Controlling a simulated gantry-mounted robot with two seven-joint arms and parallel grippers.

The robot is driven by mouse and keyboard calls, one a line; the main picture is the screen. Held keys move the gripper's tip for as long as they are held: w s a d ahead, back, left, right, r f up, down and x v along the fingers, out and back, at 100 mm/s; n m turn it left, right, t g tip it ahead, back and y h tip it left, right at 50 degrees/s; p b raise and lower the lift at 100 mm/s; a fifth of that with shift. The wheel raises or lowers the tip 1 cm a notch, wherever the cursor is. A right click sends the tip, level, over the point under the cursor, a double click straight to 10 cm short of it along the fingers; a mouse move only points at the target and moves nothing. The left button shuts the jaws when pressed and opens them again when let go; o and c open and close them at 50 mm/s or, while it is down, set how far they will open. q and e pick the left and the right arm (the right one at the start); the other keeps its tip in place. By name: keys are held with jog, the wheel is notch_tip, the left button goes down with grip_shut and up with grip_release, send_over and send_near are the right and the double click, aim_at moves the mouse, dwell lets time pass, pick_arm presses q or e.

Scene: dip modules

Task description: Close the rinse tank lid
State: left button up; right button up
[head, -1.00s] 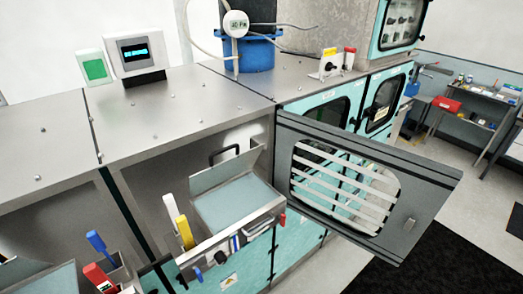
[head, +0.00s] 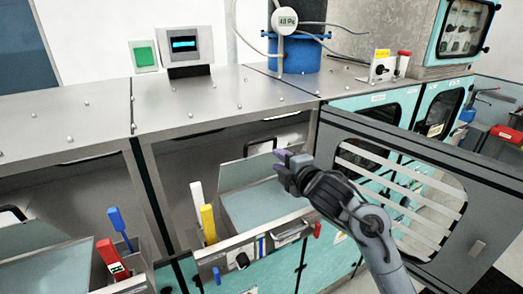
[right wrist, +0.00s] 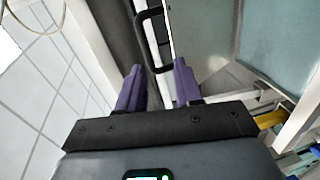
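A steel tank with a pale blue inside (head: 268,208) sits in the middle bay. Its lid (head: 240,171) stands raised and tilted at the back, with a black handle (head: 258,146) on it. My right gripper (head: 279,161) is just right of the handle, above the tank. In the right wrist view, its two purple fingers (right wrist: 158,88) are spread apart. The black handle (right wrist: 141,38) and the lid's thin edge (right wrist: 167,30) show ahead, between the fingertips' lines. I cannot tell whether they touch. My left gripper is not in view.
A barred grey door (head: 392,180) stands open right of the tank. White and yellow handles (head: 209,223) rise at its left front. A second tank's lid (head: 28,244) stands at far left, near blue and red handles (head: 112,256). The steel top (head: 205,98) overhangs the bay.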

aim_at(262, 142)
jog(key=shift+n, duration=0.4)
jog(key=w+a, duration=0.1)
jog(key=w, duration=0.2)
jog(key=w+a+p, duration=0.1)
jog(key=w, duration=0.2)
jog(key=w+a+r+p, duration=0.1)
jog(key=w+a, duration=0.1)
jog(key=w, duration=0.1)
jog(key=shift+x, duration=0.8)
jog(key=shift+f, duration=0.1)
jog(key=shift+d, duration=0.1)
jog(key=shift+c, duration=0.5)
jog(key=c, duration=0.5)
grip_shut()
